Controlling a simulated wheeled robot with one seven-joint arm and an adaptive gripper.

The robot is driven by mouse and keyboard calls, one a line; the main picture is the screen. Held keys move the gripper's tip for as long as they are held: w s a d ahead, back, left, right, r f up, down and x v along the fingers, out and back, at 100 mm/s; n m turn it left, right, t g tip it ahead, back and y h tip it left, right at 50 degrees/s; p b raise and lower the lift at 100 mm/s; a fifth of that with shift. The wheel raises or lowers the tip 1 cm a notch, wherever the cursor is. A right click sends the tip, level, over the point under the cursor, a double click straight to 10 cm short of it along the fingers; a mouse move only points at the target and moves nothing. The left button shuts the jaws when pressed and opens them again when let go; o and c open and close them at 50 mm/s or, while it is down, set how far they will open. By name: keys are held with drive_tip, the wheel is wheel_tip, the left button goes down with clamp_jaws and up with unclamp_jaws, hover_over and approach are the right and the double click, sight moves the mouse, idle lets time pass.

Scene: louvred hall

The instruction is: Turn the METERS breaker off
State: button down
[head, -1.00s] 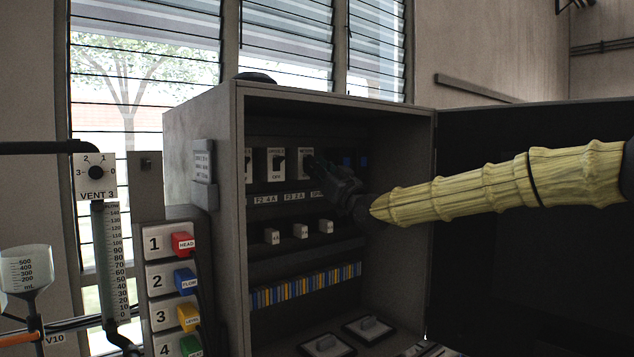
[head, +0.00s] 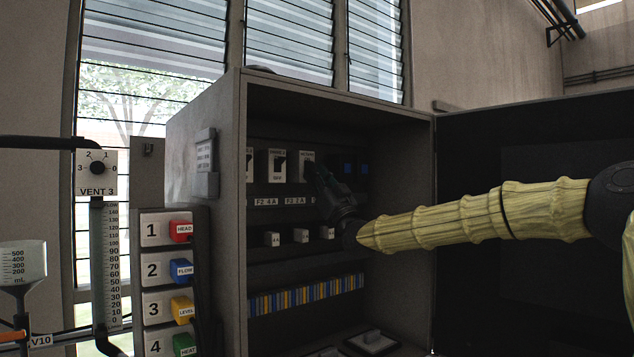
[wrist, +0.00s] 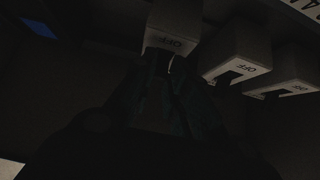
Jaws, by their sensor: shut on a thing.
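The METERS breaker (head: 307,157) is a pale block at the right end of the top row in the open cabinet. Its label is small and barely readable in the head view. My gripper (head: 314,172) reaches it from the lower right and hides most of its lever. In the dark wrist view the breaker (wrist: 174,20) shows the word OFF on its face, with my fingertips (wrist: 163,66) just in front of it. My gripper is shut on the breaker lever. The lever's position cannot be made out.
A neighbouring breaker (head: 277,165) stands close on the left, its dark lever up above OFF. Below are fuse labels, a row of small white switches (head: 301,235) and coloured terminals (head: 305,296).

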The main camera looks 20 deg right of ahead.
idle(0.5)
drive_tip(key=c, duration=1.4)
unclamp_jaws()
drive_tip(key=shift+d, duration=0.15)
drive_tip(key=v, duration=1.2)
drive_tip(key=shift+f, duration=0.1)
